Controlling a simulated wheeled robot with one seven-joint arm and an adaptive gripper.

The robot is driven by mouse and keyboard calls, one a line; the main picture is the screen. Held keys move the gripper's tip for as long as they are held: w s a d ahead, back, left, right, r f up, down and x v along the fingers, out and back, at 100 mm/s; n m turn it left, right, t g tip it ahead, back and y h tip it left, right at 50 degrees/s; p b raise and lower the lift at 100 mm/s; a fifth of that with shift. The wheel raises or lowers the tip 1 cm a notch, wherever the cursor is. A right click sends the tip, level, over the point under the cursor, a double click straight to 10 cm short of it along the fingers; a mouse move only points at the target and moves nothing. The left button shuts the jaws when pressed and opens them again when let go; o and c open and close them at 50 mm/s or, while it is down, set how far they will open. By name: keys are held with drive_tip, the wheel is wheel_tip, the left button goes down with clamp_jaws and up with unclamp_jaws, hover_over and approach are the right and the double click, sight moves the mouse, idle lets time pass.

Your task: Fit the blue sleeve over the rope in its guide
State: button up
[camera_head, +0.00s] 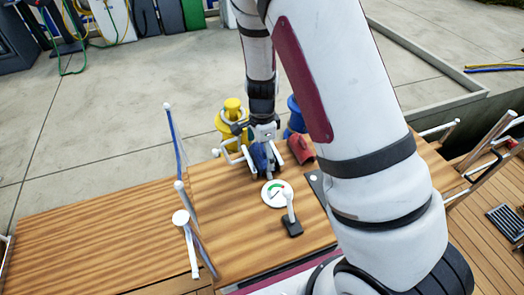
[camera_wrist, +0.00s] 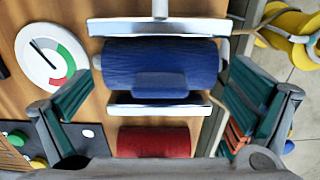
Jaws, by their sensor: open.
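The blue sleeve (camera_wrist: 160,62) is a ribbed blue body with a raised block on one side. It lies between two pale metal rails of the guide (camera_wrist: 158,27) in the wrist view. My gripper (camera_wrist: 162,85) is open, with one teal-padded finger on each side of the sleeve and visible gaps between. In the head view, my gripper (camera_head: 264,145) is low over the deck, above the blue sleeve (camera_head: 262,160). The rope in the guide is not clearly visible. I cannot tell whether the sleeve is around it.
A red ribbed piece (camera_wrist: 154,141) lies beside the guide. A round dial (camera_head: 275,193) and a white lever (camera_head: 290,208) stand in front. Yellow (camera_head: 232,107) and blue (camera_head: 295,115) drums stand behind. White posts (camera_head: 180,217) rise at left. The left wooden deck is clear.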

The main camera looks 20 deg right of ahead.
sight(262, 148)
drive_tip(key=shift+r, duration=0.1)
drive_tip(key=s+a+r+n+y+p, duration=0.1)
drive_tip(key=s+r+n+p, duration=0.2)
drive_tip(key=r, duration=0.8)
drive_tip(key=s+a+r+n+y+p, duration=0.15)
drive_tip(key=s+r, duration=0.25)
drive_tip(key=r, duration=0.8)
drive_tip(key=s+d+r+n, duration=0.1)
drive_tip(key=s+r+n, duration=0.2)
drive_tip(key=s, duration=0.5)
drive_tip(key=s+r+n+t+h, duration=0.1)
drive_tip(key=s+r+n, duration=0.2)
drive_tip(key=s+n, duration=0.3)
drive_tip(key=s+d+r+n+h, duration=0.1)
drive_tip(key=s+r+n, duration=0.2)
drive_tip(key=s, duration=0.8)
drive_tip(key=shift+d+r+n+b, duration=0.3)
drive_tip(key=shift+n+b, duration=0.1)
drive_tip(key=shift+n, duration=0.35)
drive_tip(key=shift+s+h, duration=0.1)
drive_tip(key=shift+h, duration=0.15)
